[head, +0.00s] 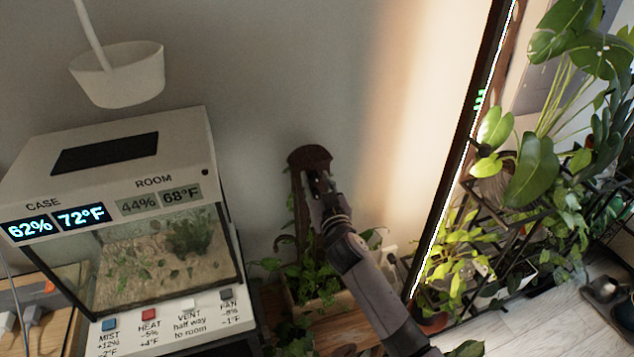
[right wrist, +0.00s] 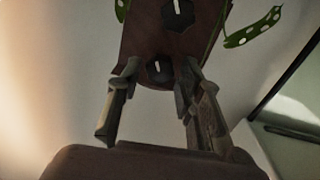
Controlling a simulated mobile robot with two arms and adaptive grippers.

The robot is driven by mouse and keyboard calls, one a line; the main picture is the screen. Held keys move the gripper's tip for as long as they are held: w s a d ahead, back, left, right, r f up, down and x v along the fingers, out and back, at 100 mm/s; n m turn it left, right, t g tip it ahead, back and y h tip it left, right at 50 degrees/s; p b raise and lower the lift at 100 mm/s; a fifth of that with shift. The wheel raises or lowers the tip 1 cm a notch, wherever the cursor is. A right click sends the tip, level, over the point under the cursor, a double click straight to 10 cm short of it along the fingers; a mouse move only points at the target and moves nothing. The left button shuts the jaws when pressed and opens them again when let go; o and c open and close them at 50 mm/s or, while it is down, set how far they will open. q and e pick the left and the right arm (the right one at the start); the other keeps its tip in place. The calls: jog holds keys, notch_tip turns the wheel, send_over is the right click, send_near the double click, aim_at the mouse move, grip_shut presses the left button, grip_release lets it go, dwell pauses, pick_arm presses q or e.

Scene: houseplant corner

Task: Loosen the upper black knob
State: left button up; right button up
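A dark brown post (head: 309,157) with a rounded top stands against the wall in the head view. The right wrist view shows its brown face with two black knobs, each with a pale mark. One knob (right wrist: 160,70) is near the post's rounded end, so it appears to be the upper one; the other knob (right wrist: 178,13) is at the picture's top edge. My right gripper (right wrist: 159,72) is open, its fingertips on either side of the knob near the rounded end, with a small gap visible on the left. In the head view it (head: 322,186) is at the post. My left gripper is not in view.
A terrarium case (head: 105,165) with displays and buttons stands left, under a hanging white lamp (head: 118,75). A planter with leafy stems (head: 310,285) sits below the post. A lit dark frame (head: 462,150) and a plant rack (head: 510,220) are on the right.

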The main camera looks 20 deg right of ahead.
grip_shut()
